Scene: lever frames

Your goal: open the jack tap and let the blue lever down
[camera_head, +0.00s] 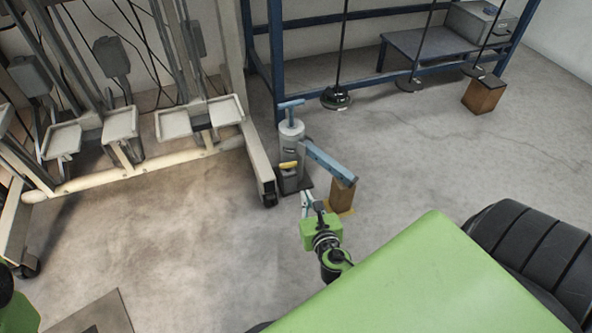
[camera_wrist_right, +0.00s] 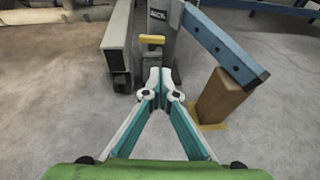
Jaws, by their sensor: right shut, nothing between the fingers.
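The jack (camera_head: 291,137) is a grey upright cylinder with a blue crosspiece on top, standing on the floor in the head view. Its yellow tap (camera_head: 288,165) sits low on its front and also shows in the right wrist view (camera_wrist_right: 152,39). The blue lever (camera_head: 330,163) slopes down to the right from the jack (camera_wrist_right: 225,46). Its far end is over a wooden block (camera_head: 341,197); I cannot tell if they touch. My right gripper (camera_head: 305,194) is shut and empty, in front of the jack and below the tap (camera_wrist_right: 160,76). My left gripper is out of view.
The wooden block (camera_wrist_right: 220,99) stands on a yellow floor mark close to my right gripper. A pale wheeled frame (camera_head: 165,163) stands left of the jack. A blue rack (camera_head: 385,78) is behind. Another wooden block (camera_head: 483,95) stands at the back right. The floor between is clear.

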